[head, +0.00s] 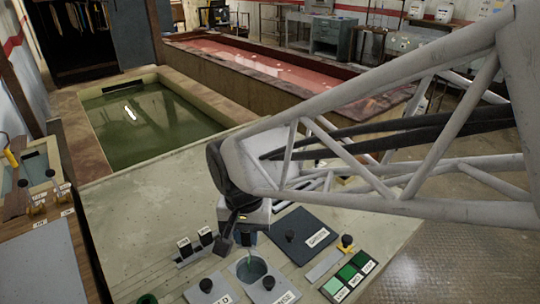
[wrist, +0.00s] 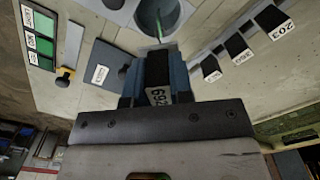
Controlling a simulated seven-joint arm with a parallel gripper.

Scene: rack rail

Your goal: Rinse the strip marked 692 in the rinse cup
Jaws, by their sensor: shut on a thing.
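My gripper (wrist: 158,85) is shut on the black top of a strip whose label reads 692 (wrist: 158,96). The strip's thin green lower part (wrist: 159,32) points at the open mouth of the round grey cup (wrist: 172,8). I cannot tell whether its tip is inside the cup or just above it. In the head view my gripper (head: 245,222) is over the bench just behind the cup (head: 252,271). A grey plate beside the cup has a partly hidden label ending in "SE" (head: 288,298).
Strips with black tops stand in a rail (head: 188,257) left of my gripper; one reads 203 (wrist: 283,30). A dark labelled plate (head: 302,236) with a knob and a green colour card (head: 350,277) lie to the right. A green-water tank (head: 150,125) is behind.

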